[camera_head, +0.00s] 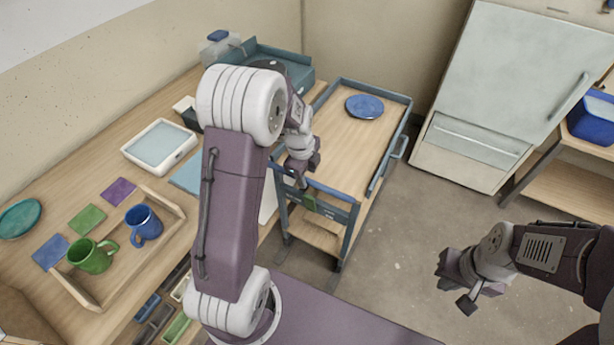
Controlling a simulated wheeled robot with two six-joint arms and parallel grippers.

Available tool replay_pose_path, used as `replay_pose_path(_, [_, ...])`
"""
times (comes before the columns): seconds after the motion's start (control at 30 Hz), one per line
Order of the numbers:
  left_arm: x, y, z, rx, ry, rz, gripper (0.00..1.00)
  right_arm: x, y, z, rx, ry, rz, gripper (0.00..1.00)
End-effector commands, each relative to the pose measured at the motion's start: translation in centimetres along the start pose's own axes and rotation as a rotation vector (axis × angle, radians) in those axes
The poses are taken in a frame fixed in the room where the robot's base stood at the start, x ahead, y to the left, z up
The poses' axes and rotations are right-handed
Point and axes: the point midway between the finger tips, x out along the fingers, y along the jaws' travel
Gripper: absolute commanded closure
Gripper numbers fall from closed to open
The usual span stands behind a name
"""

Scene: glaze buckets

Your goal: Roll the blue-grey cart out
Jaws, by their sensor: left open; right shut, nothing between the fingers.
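The blue-grey cart (376,169) stands beside the long wooden counter, with a wooden top and a raised rim. A blue plate (365,106) lies on its top toward the far end. My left gripper (309,201) is open at the cart's near end, by the near rail. The gripper and arm hide part of that end, and I cannot tell whether the fingers are around the rail or only beside it. My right gripper (453,290) is shut and empty, over the floor to the right of the cart.
On the counter, a wooden tray (172,203) holds a blue mug (144,225) and a green mug (91,255). A white-framed box (159,147) stands behind it. A pale cabinet (490,85) and a shelf with a blue bin (594,118) stand at right. Floor (400,240) right of the cart is clear.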

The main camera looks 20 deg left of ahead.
Motion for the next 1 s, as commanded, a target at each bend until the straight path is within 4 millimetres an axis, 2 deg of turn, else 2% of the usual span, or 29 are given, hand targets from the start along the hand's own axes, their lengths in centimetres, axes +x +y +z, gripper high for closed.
replay_pose_path(0.1, [-3.1, -0.2, 0.1, 0.000, -0.002, -0.007, 0.59, -0.3, 0.0, 0.0, 0.000, 0.000, 0.000, 1.00])
replay_pose_path(0.3, [-6.4, -0.1, 0.1, 0.000, -0.002, -0.005, 0.59, -0.5, 0.0, -0.1, 0.000, 0.000, 0.000, 1.00])
replay_pose_path(0.47, [-7.2, 0.0, 0.1, 0.000, -0.001, -0.002, 0.59, -0.5, 0.0, -0.1, 0.000, 0.000, 0.000, 1.00])
replay_pose_path(0.87, [-7.1, 0.0, 0.0, 0.000, -0.001, -0.002, 0.59, -0.5, 0.0, -0.1, 0.000, 0.000, 0.000, 1.00])
replay_pose_path(0.97, [-7.7, -0.5, -0.8, 0.023, 0.000, -0.020, 0.59, -0.5, 0.0, -0.1, 0.000, 0.000, 0.000, 1.00])
replay_pose_path(1.0, [-8.4, -0.3, -1.7, 0.046, 0.002, -0.029, 0.59, -0.5, 0.0, -0.1, 0.000, 0.000, 0.000, 1.00])
